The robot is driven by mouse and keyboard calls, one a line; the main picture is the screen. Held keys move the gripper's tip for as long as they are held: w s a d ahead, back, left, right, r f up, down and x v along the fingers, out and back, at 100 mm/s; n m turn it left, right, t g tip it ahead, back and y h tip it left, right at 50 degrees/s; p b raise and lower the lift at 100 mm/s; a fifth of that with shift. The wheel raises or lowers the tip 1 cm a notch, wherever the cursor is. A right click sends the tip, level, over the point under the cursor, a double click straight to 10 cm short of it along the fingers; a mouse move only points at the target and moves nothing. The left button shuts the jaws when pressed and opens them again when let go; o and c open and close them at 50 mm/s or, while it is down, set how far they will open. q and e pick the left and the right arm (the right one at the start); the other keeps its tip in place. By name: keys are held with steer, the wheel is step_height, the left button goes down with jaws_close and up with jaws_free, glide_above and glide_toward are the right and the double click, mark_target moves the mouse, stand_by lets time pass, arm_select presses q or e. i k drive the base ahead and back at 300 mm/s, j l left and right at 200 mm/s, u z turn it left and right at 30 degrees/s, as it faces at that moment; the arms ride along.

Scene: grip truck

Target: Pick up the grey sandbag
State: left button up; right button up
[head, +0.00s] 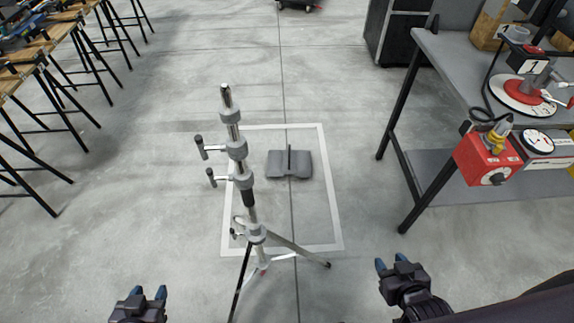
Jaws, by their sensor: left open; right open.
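The grey sandbag (300,166) lies on the concrete floor inside a white taped rectangle (333,205), with a dark upright handle at its middle. A silver light stand (240,165) stands in front and to its left, with its legs spread near the tape. My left gripper (149,293) is open and empty at the bottom left. My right gripper (391,264) is open and empty at the lower right. Both are nearer to me than the sandbag and apart from it.
A grey workbench (440,75) with a red machine (487,158) stands at the right. Wooden tables on black trestle legs (40,50) line the left. A black case (395,30) stands at the back right.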

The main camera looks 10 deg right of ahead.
mark_target(280, 163)
steer(key=j+z, duration=0.3)
steer(key=j, duration=0.55)
steer(key=k+j+z, duration=0.1)
steer(key=j+z, duration=0.25)
steer(key=j, duration=0.45)
steer(key=k+j+z, duration=0.1)
steer(key=j+z, duration=0.35)
steer(key=j, duration=0.4)
steer(key=j+z, duration=0.45)
steer(key=j, duration=0.35)
steer(key=j+z, duration=0.5)
steer(key=j, duration=0.3)
steer(key=k+j+z, duration=0.1)
steer(key=j+z, duration=0.4)
steer(key=j, duration=0.3)
steer(key=i+j+z, duration=0.1)
steer(key=j+z, duration=0.35)
steer(key=j, duration=0.35)
steer(key=j+z, duration=0.5)
steer(key=j, duration=0.3)
steer(key=k, duration=0.05)
